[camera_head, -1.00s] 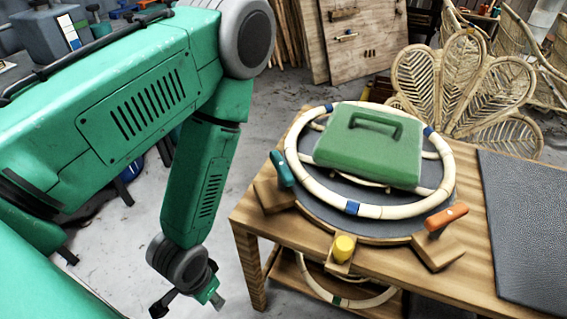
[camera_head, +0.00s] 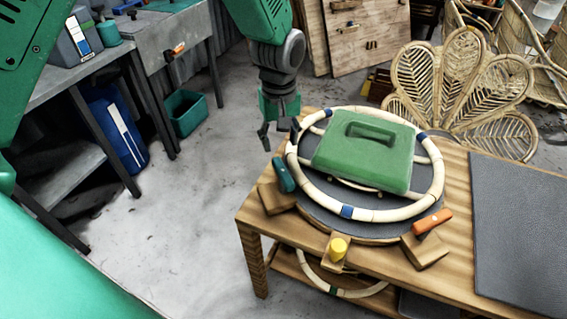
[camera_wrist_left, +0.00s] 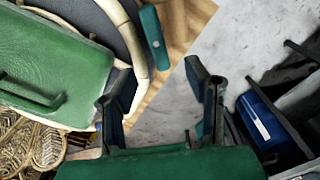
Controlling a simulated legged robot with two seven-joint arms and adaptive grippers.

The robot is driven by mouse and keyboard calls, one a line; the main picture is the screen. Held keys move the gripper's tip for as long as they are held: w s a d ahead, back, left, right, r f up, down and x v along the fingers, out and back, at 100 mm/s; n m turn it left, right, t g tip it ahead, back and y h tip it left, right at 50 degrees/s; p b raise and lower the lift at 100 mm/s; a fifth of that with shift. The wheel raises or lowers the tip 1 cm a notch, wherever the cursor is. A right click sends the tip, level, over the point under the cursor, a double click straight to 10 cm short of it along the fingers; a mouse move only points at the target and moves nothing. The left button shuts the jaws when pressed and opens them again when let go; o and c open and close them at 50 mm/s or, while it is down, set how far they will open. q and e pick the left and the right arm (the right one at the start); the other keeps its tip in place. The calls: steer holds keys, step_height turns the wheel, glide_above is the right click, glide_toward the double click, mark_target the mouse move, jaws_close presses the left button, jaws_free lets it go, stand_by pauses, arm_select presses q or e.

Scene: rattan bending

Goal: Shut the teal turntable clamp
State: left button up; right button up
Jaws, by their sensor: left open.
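The teal clamp (camera_head: 284,175) is a short handle on a wooden block at the left edge of the round grey turntable (camera_head: 375,228). The handle leans up and back; I cannot tell whether the clamp is fully open. It also shows in the left wrist view (camera_wrist_left: 153,37), beyond the fingers. My left gripper (camera_head: 280,138) is open and empty, pointing down just behind the teal handle and left of the rattan ring, apart from the handle. Its two fingers stand apart in the left wrist view (camera_wrist_left: 160,85). My right gripper is not in view.
A rattan ring (camera_head: 372,213) and a green case (camera_head: 365,150) sit on the turntable. An orange clamp (camera_head: 432,221) and a yellow clamp (camera_head: 338,247) are at its front. The wooden table (camera_head: 450,170) carries a dark mat (camera_head: 520,225). The floor left of it is open.

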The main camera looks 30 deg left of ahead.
mark_target(283, 170)
arm_select(q)
steer(key=shift+n, duration=0.3)
steer(key=f, duration=0.7)
steer(key=w+f, duration=0.1)
steer(key=f, duration=0.3)
steer(key=shift+f, duration=0.2)
steer(key=shift+d, duration=0.1)
steer(key=shift+c, duration=0.4)
jaws_close()
